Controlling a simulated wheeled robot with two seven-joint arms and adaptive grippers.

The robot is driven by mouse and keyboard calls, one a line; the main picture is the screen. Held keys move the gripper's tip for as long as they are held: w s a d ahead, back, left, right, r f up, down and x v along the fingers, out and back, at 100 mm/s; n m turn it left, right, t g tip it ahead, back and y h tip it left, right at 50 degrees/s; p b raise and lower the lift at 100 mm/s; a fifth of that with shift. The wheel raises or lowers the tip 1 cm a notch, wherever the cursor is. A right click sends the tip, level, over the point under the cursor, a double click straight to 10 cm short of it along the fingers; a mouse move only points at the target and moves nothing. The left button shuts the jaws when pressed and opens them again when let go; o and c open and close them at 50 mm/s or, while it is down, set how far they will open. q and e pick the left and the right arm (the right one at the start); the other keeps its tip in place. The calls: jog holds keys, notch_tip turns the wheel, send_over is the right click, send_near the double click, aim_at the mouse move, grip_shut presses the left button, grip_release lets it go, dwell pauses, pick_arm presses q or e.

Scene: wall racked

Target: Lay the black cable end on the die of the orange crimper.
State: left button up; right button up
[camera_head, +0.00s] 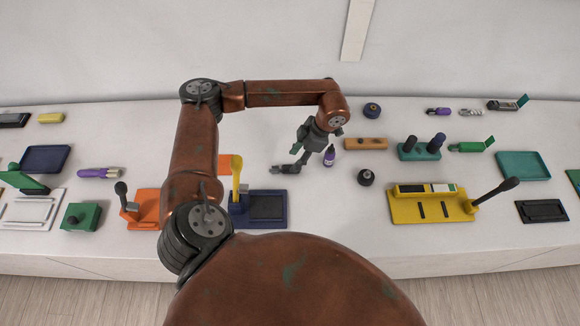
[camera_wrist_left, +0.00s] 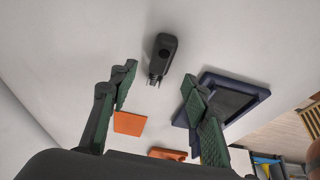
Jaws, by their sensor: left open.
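My right gripper is not in view.
A navy press (camera_head: 267,207) with a yellow handle stands close to my arm. A flat orange piece (camera_head: 225,164) lies behind it. A yellow crimper-like tool (camera_head: 430,207) is at right.

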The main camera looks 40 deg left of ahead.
aim_at(289, 167)
pick_arm(q)
jog(key=p+x, duration=0.1)
jog(key=x, duration=0.1)
jog(key=shift+w+f, duration=0.1)
jog(key=shift+f, duration=0.35)
jog(key=shift+s+x, duration=0.2)
jog(key=shift+x, duration=1.05)
jog(key=shift+w, duration=0.15)
jog(key=c, duration=0.8)
jog(key=shift+r, duration=0.1)
grip_shut()
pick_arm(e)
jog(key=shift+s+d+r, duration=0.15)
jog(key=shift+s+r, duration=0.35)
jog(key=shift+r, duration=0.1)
